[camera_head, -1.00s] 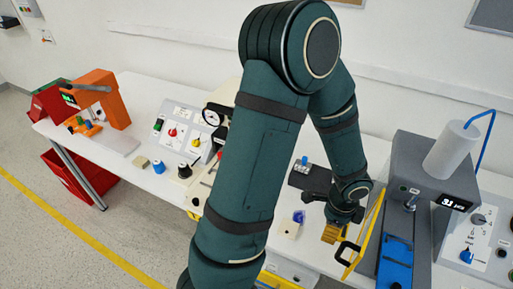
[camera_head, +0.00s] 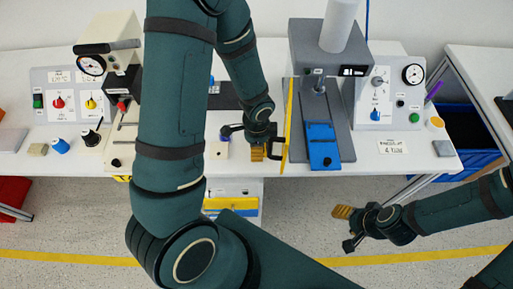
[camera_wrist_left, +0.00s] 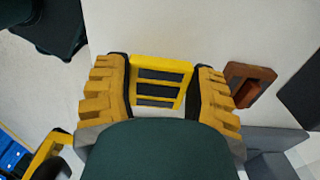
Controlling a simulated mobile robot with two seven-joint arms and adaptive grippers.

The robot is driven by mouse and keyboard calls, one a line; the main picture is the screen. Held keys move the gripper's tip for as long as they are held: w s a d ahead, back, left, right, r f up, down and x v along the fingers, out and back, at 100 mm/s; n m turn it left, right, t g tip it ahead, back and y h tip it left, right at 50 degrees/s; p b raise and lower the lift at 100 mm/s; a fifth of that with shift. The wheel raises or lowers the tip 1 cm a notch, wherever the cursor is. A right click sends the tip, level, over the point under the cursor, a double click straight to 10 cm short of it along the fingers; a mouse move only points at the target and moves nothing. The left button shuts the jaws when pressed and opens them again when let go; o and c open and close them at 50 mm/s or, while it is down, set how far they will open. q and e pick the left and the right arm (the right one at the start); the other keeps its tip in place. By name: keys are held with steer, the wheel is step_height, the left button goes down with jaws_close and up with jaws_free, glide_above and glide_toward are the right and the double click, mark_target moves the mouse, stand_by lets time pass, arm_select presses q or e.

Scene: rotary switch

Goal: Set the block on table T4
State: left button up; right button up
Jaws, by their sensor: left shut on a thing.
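My left gripper (camera_head: 262,152) is low over the front edge of the middle bench (camera_head: 440,162), left of the blue fixture. The left wrist view shows its yellow-orange fingers (camera_wrist_left: 163,92) shut on a yellow frame-like block (camera_wrist_left: 161,63) with dark slots. The lower part of the block is hidden by the gripper. In the head view the block cannot be made out. My right gripper (camera_head: 347,226) is over the floor in front of the bench, apart from everything; its opening is unclear. I cannot read a T4 mark on any table.
A yellow upright bar (camera_head: 289,115) and a blue fixture (camera_head: 322,145) stand right of my left gripper. A reddish-brown frame (camera_wrist_left: 252,82) lies beside it in the wrist view. A gauge unit (camera_head: 106,62) stands left. Another table (camera_head: 480,62) is at the far right, above a blue crate (camera_head: 468,130).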

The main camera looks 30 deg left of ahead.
arm_select(q)
steer(key=shift+f, duration=0.6)
steer(key=o, duration=1.1)
steer(key=shift+r, duration=0.1)
step_height(320, 180, up, 12)
steer(key=p, duration=0.3)
